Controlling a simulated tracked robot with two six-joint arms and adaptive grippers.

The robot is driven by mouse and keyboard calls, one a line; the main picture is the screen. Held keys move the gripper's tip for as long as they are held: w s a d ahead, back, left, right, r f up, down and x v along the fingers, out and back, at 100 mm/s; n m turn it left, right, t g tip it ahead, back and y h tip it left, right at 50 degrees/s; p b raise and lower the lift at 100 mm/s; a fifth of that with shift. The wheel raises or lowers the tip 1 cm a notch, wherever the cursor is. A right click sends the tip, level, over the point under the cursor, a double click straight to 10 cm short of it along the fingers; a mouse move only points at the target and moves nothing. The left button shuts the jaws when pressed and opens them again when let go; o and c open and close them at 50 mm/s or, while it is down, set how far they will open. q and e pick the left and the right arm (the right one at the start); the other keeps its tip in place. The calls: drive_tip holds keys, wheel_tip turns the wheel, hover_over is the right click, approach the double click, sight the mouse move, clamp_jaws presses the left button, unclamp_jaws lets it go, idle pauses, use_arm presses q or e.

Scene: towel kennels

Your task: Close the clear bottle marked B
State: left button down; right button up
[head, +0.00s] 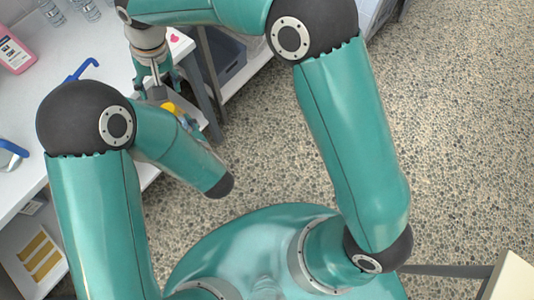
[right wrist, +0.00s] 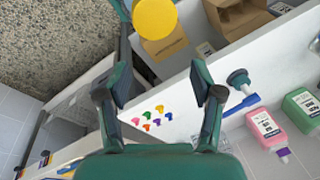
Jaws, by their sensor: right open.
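Clear bottles (head: 50,12) stand at the top left of the head view, cut by its edge; I can read no letter B on them. My right gripper (right wrist: 160,78) is open, its fingers apart with nothing between them in the right wrist view. A yellow round thing (right wrist: 154,15) lies past the right fingertips, at the top of that view. It also shows in the head view (head: 168,107), under my right gripper and beside my left forearm. My left gripper is mostly hidden behind that forearm. I cannot tell whether it holds the yellow thing.
A pink bottle (head: 15,50) stands on the white table (head: 35,95). A green bottle (right wrist: 302,112) and a purple cap (right wrist: 283,155) show in the right wrist view. A blue tool (head: 80,70) lies near the table edge. The speckled floor (head: 470,130) is clear.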

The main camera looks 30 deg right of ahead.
drive_tip(key=s+d+f+t+y, duration=0.1)
drive_tip(key=d+f, duration=0.2)
drive_tip(key=f, duration=0.3)
drive_tip(key=s+d+f+m, duration=0.1)
drive_tip(key=d+f, duration=0.2)
drive_tip(key=f, duration=0.4)
drive_tip(key=s+d+f+t+y, duration=0.1)
drive_tip(key=s+d+f, duration=0.15)
drive_tip(key=f, duration=0.35)
drive_tip(key=s+d+f+g, duration=0.1)
drive_tip(key=s+d+f, duration=0.3)
drive_tip(key=s, duration=0.5)
drive_tip(key=s+d+f+g, duration=0.1)
drive_tip(key=s+d+f, duration=0.2)
drive_tip(key=s, duration=0.6)
wheel_tip(320, 180, down, 3)
drive_tip(key=shift+s+d+r+g, duration=0.2)
drive_tip(key=shift+s+d+g, duration=0.1)
drive_tip(key=shift+d, duration=0.1)
